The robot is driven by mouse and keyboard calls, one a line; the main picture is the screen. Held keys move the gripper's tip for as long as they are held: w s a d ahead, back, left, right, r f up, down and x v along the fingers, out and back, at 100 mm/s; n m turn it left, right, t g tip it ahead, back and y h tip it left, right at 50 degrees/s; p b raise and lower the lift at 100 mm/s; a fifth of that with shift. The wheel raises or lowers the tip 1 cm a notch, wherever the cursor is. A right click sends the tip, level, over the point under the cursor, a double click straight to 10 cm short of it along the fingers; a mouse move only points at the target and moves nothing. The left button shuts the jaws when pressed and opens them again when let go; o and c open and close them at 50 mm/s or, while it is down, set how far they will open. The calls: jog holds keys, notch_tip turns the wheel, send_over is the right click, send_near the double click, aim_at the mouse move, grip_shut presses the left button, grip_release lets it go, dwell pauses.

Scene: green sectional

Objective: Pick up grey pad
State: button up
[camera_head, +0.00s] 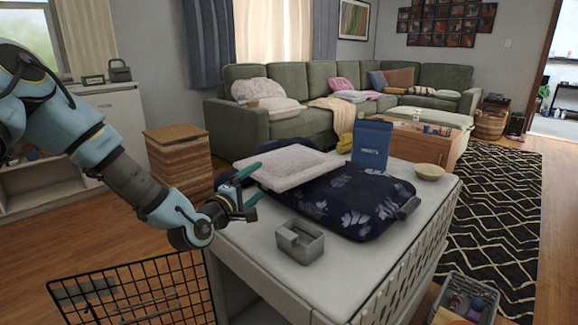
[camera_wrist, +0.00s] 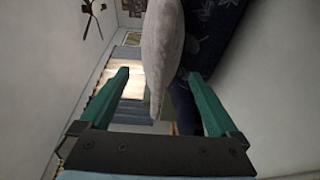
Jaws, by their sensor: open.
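The grey pad (camera_head: 290,168) is a light, flat, cushion-like piece in the head view. It lies partly on a dark blue flowered bag (camera_head: 355,205) on the white table. In the wrist view the pad (camera_wrist: 162,55) shows edge-on, coming down between the two green fingers. My gripper (camera_head: 250,185) is at the pad's left end, with its fingers apart. In the wrist view my gripper (camera_wrist: 155,85) is open, one finger on each side of the pad's edge. I cannot tell whether either finger touches the pad.
The white table (camera_head: 255,240) also bears a grey box-like holder (camera_head: 299,242), a blue upright pouch (camera_head: 371,145) and a beige bowl (camera_head: 429,171). A black wire basket (camera_head: 140,290) stands below at left. A wooden chest (camera_head: 180,160) is behind my arm.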

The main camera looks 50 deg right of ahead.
aim_at(266, 174)
jog(key=shift+p+x, duration=0.3)
jog(key=shift+x, duration=2.45)
jog(key=shift+f, duration=0.15)
jog(key=shift+c, duration=0.3)
jog(key=c, duration=1)
notch_tip(266, 174, up, 10)
jog(key=shift+r, duration=0.1)
jog(key=shift+w, duration=0.1)
